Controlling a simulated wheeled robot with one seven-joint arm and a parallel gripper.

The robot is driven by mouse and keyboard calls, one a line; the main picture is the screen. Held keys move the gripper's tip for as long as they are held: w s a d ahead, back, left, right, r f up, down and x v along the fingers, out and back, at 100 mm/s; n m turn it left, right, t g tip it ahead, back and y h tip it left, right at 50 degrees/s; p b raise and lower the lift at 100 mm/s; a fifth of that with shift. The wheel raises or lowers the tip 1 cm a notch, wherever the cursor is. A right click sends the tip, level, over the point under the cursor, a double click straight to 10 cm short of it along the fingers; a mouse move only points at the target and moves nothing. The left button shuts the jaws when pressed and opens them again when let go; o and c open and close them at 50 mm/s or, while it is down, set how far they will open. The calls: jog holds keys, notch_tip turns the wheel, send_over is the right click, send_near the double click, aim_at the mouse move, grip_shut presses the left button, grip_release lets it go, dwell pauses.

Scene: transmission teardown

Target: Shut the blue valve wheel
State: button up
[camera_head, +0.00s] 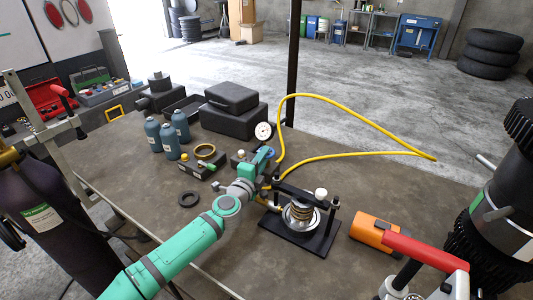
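A small patch of blue, which looks like the blue valve wheel (269,152), shows just below the round white dial gauge (264,131) on the workbench. Most of it is hidden behind the end of my teal arm. My gripper (267,166) is at the wheel in this view, beside the start of the yellow hose. Its fingers are too small and too covered to tell whether they are open, shut or touching the wheel.
A black press-like fixture (300,240) with a coil spring stands right of my arm. An orange tool (375,229) lies further right. A yellow hose (372,118) loops right.

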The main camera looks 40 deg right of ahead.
jog(key=shift+x, duration=1.25)
jog(key=shift+c, duration=0.3)
grip_shut()
jog(key=shift+a+m+g+h, duration=0.1)
jog(key=shift+m+g+h, duration=0.3)
jog(key=shift+g, duration=0.1)
jog(key=shift+w+m+g, duration=0.1)
jog(key=shift+m+g, duration=0.2)
jog(key=shift+g, duration=0.2)
jog(key=m+g+h, duration=0.1)
jog(key=m+g, duration=0.1)
jog(key=g, duration=0.2)
jog(key=shift+m+h, duration=0.4)
jog(key=shift+m+g, duration=1.1)
jog(key=shift+g, duration=0.7)
jog(key=shift+m+g, duration=1.1)
jog(key=shift+g, duration=0.7)
jog(key=shift+m+g, duration=0.4)
jog(key=shift+g, duration=0.1)
